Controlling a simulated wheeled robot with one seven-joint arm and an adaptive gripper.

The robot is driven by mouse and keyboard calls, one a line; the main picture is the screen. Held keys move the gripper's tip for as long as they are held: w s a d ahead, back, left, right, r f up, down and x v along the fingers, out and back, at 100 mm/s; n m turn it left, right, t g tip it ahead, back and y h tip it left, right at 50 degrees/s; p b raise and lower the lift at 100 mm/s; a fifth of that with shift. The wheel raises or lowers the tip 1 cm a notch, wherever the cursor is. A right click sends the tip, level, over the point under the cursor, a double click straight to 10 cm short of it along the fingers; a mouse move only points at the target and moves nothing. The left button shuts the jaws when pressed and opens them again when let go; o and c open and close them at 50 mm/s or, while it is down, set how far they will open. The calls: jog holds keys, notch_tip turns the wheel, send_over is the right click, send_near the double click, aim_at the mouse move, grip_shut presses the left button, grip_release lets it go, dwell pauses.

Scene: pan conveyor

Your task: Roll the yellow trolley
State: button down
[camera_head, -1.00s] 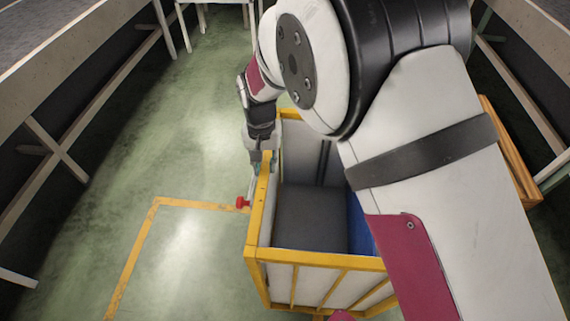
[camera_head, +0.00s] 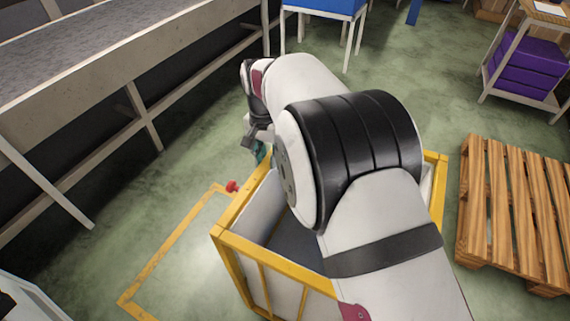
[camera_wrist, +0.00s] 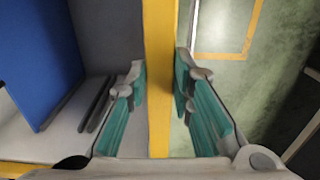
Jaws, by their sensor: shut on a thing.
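The yellow trolley (camera_head: 275,263) is a yellow-framed cart with pale side panels and a dark floor. It stands in front of me in the head view, partly hidden by my arm. My gripper (camera_head: 262,152) is at its far left top rail. In the wrist view, the yellow rail (camera_wrist: 159,70) runs between the teal fingers of my gripper (camera_wrist: 160,100), which are shut on it. A blue panel (camera_wrist: 45,60) and a grey surface show inside the trolley.
A yellow floor outline (camera_head: 165,250) lies left of the trolley. A long conveyor (camera_head: 110,60) runs along the left. A wooden pallet (camera_head: 515,215) lies to the right. A blue-topped table (camera_head: 325,8) and a stand with purple boxes (camera_head: 525,70) are behind. Open green floor lies beyond the trolley.

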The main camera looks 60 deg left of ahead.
jog(key=shift+s+a+b, duration=0.25)
jog(key=shift+s+a, duration=0.35)
jog(key=shift+a, duration=0.25)
jog(key=shift+s+a+b, duration=0.25)
jog(key=shift+s+a, duration=0.35)
jog(key=shift+a, duration=0.2)
jog(key=c, duration=1.4)
grip_release()
jog(key=shift+r, duration=0.1)
notch_tip(320, 180, up, 7)
jog(key=shift+r, duration=0.15)
